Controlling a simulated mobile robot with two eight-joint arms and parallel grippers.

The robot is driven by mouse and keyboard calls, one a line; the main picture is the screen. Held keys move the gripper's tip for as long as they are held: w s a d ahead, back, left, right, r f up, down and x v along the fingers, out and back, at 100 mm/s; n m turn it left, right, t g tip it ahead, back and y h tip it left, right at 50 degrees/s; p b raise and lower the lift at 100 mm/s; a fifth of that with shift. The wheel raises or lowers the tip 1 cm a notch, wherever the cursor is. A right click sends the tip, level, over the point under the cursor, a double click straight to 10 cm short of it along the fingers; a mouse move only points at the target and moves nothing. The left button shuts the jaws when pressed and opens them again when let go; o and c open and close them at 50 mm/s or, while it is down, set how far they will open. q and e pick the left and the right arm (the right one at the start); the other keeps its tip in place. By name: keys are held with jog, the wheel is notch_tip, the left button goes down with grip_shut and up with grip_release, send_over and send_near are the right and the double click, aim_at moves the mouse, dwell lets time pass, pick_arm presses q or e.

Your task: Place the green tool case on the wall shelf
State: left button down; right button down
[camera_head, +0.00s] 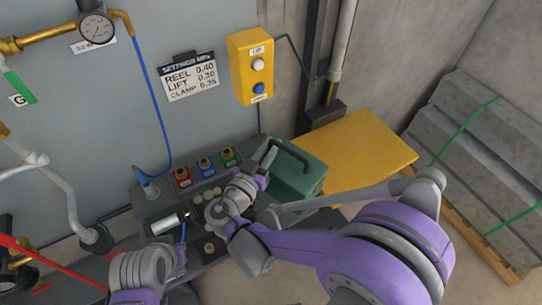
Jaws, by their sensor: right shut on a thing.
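The green tool case (299,177) shows in the head view right of centre, with a dark handle on its top. My right gripper (268,154) is at the left end of this handle and shut on the case; its fingertips are small and partly hidden. The yellow wall shelf (368,148) is a flat panel by the wall, just right of the case. The case overlaps the shelf's left part in the picture; I cannot tell whether they touch. My left arm (140,272) shows at the lower left, and its fingers cannot be made out.
A dark bench (150,208) with red, blue and green fittings and a white cylinder (165,224) lies left of the case. A yellow button box (250,66) and settings sign (189,77) are on the wall. Strapped grey slabs (470,140) stand at right. The visible shelf top is clear.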

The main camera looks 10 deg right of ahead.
jog(key=shift+f+b, duration=0.5)
jog(key=shift+f, duration=2.9)
jog(key=c, duration=0.8)
grip_release()
